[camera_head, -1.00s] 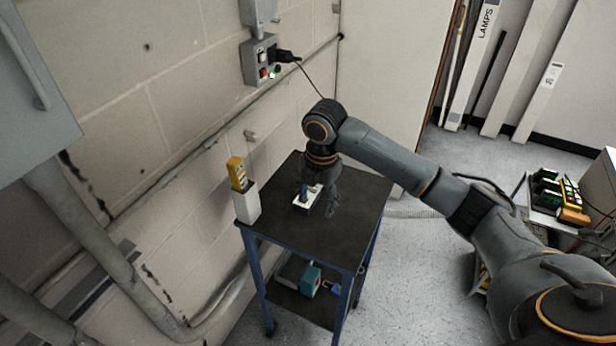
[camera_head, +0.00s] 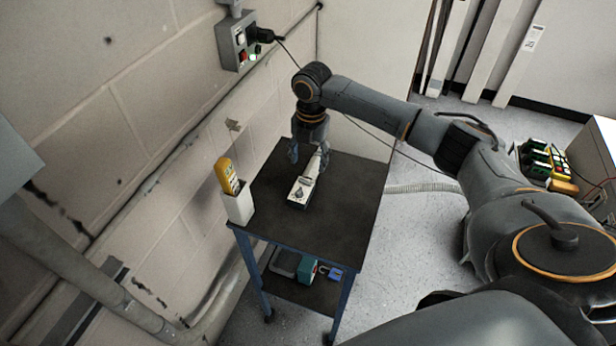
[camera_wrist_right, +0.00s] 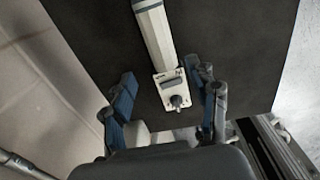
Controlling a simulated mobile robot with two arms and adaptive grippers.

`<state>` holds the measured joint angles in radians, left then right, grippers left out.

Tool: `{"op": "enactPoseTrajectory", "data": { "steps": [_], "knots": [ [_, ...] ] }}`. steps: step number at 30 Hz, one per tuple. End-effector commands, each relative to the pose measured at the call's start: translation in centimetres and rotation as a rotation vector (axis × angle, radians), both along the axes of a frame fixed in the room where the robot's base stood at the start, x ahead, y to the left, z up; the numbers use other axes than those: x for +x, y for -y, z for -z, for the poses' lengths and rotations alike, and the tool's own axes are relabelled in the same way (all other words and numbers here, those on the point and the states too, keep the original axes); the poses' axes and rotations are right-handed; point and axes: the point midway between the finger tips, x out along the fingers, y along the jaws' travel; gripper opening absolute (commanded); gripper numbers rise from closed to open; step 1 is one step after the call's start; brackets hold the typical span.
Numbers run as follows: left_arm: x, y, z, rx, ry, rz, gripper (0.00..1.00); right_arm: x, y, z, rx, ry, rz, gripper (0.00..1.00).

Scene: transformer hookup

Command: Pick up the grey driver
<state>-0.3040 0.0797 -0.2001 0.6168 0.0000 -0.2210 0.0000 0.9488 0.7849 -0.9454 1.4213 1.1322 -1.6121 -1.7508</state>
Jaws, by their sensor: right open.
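A long pale grey-white device, seemingly the grey driver (camera_head: 303,189), lies on the dark top of the blue-framed cart (camera_head: 338,222). In the right wrist view its body (camera_wrist_right: 153,32) runs away toward the top, and its near end has a plate with a small knob (camera_wrist_right: 173,92). My right gripper (camera_head: 309,154) is over the far part of the cart top, at the device's far end. In the wrist view its fingers (camera_wrist_right: 167,80) are open, one on each side of the plate end. Contact cannot be told. My left gripper is not in view.
A white holder (camera_head: 239,206) with a yellow tool (camera_head: 227,175) stands at the cart's left edge by the wall. The lower shelf holds a teal box (camera_head: 307,269) and other items. A wall box (camera_head: 238,42) has a plugged cable. The cart top's right side is clear.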

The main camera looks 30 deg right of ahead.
Motion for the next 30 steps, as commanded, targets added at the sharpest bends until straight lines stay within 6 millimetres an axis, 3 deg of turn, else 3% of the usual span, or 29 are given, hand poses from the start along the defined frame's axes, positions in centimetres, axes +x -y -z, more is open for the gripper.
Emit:
{"op": "enactPoseTrajectory", "data": {
  "steps": [1,5,10,18,27,30],
  "knots": [
    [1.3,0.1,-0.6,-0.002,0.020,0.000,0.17,-0.1,0.2,0.5,-0.001,-0.005,0.001,0.59],
    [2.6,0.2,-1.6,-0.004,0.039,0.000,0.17,-0.1,0.5,2.4,-0.001,-0.006,0.001,0.59],
    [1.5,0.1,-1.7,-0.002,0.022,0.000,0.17,-0.1,0.5,4.5,-0.002,-0.004,-0.001,0.59],
    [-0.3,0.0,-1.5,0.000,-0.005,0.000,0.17,0.0,0.5,4.9,-0.001,-0.001,-0.001,0.59],
    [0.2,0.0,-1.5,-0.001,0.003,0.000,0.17,0.0,0.5,4.8,-0.001,-0.002,-0.001,0.00],
    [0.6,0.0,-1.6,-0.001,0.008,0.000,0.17,0.1,0.5,4.7,0.000,0.001,0.000,0.00]
  ]
}}
